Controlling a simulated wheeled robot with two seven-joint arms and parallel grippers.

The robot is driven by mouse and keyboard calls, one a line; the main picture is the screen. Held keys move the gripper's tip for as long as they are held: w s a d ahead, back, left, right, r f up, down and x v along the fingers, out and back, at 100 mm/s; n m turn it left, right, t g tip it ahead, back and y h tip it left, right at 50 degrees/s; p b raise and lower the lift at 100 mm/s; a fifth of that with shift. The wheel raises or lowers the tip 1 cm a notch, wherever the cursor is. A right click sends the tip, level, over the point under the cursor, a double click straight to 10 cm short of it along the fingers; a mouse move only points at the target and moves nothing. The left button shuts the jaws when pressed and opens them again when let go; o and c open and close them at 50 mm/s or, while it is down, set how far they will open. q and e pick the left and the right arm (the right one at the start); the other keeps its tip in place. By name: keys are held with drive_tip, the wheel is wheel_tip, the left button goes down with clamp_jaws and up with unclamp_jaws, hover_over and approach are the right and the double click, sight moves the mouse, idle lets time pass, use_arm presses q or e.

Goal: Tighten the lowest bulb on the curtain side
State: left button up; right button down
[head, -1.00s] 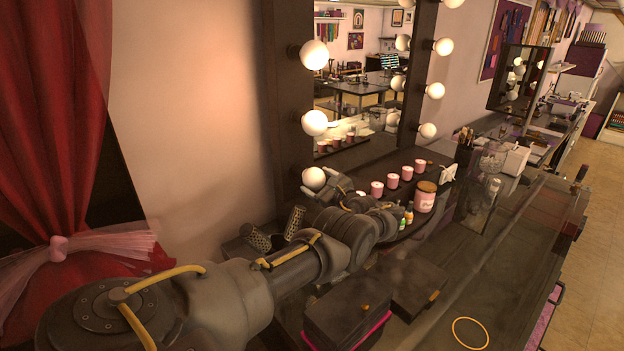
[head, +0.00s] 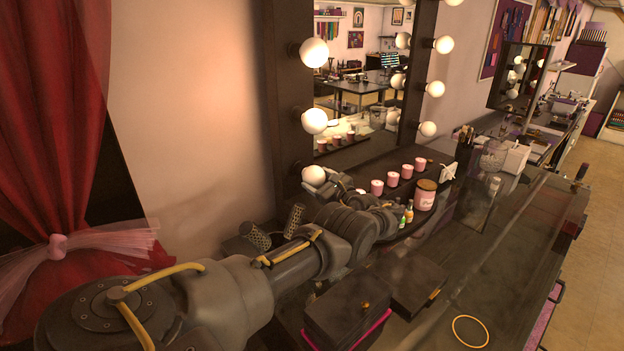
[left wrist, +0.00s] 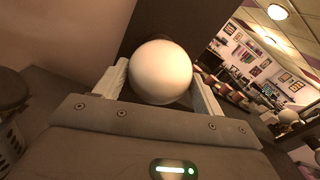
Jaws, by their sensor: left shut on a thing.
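The lowest bulb (head: 314,174) on the curtain side sits low on the left post of the mirror frame (head: 285,110), beside the red curtain (head: 50,110). My left gripper (head: 318,183) has reached it from the front and is shut on it. In the left wrist view the round white bulb (left wrist: 160,70) sits between the two pale fingers of the left gripper (left wrist: 161,82), one on each side. The bulb's base is hidden behind its globe. Two glowing bulbs (head: 314,121) (head: 313,53) are above it on the same post. My right gripper is not in view.
Pink candles (head: 392,180), small bottles (head: 408,212) and a pink jar (head: 425,195) stand right of my left wrist. Metal mesh cups (head: 293,220) stand close behind my forearm. A dark box (head: 348,312) lies in front. The counter's right part is mostly clear.

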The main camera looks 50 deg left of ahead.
use_arm(q)
drive_tip(key=shift+m, duration=0.3)
drive_tip(key=o, duration=0.9)
drive_tip(key=shift+d+p, duration=0.6)
drive_tip(key=shift+d, duration=0.3)
drive_tip(key=shift+s+d+p, duration=0.15)
drive_tip(key=shift+d+p, duration=0.2)
drive_tip(key=shift+d, duration=0.7)
drive_tip(key=shift+s+d+p, duration=0.1)
drive_tip(key=shift+d+p, duration=0.25)
drive_tip(key=shift+d, duration=0.7)
drive_tip(key=o, duration=0.4)
